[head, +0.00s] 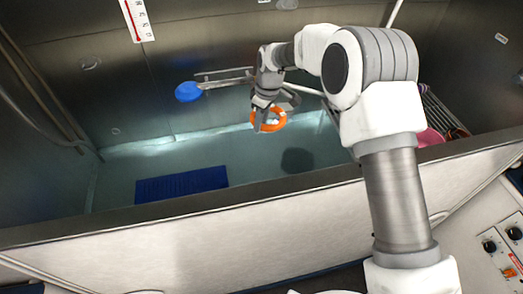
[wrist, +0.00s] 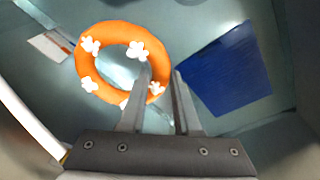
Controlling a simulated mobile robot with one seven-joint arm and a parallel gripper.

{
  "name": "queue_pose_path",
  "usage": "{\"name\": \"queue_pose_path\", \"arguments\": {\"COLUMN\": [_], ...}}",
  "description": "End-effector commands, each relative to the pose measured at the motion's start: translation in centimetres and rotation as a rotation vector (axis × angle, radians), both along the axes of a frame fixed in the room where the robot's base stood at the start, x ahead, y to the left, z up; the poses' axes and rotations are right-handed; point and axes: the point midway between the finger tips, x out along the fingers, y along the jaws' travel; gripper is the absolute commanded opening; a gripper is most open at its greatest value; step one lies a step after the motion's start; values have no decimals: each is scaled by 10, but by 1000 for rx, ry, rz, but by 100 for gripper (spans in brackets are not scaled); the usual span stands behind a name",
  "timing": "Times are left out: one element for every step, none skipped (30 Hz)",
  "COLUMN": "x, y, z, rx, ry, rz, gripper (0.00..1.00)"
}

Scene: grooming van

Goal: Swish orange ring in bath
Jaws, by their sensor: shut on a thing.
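The orange ring (head: 279,122) has white blob-shaped marks and hangs from my gripper (head: 266,122) over the far side of the bath (head: 150,216) in the head view. In the wrist view, the ring (wrist: 89,68) lies around and beyond the left fingertip, tilted to the camera. My gripper (wrist: 163,73) is shut on the ring's right side, one finger inside its hole and the other outside. The bath holds clear, pale blue-green water. I cannot tell whether the ring's lower edge touches the water.
A dark blue mat (head: 182,186) lies in the bath at left; it also shows in the wrist view (wrist: 228,72). A blue round thing (head: 188,91) is by the back wall near a rail. A pink thing (head: 430,137) and a rack stand at right. The middle water is clear.

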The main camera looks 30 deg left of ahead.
Motion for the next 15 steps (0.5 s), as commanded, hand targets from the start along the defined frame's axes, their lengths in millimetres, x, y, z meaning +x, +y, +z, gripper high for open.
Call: {"name": "queue_pose_path", "arguments": {"x": [0,0,0,0,0,0,0,0,0,0,0,0,0,0,0], "y": [0,0,0,0,0,0,0,0,0,0,0,0,0,0,0], "z": [-24,-31,-39,-45,-51,-58,-63,-67,-72,-75,-78,-81,-83,-84,-85], "rx": [1,1,1,1,1,1,1,1,1,1,1,1,1,1,1], "ry": [-1,-1,-1,-1,-1,-1,-1,-1,-1,-1,-1,-1,-1,-1,-1], "rz": [0,0,0,0,0,0,0,0,0,0,0,0,0,0,0], "gripper": [0,0,0,0,0,0,0,0,0,0,0,0,0,0,0]}}
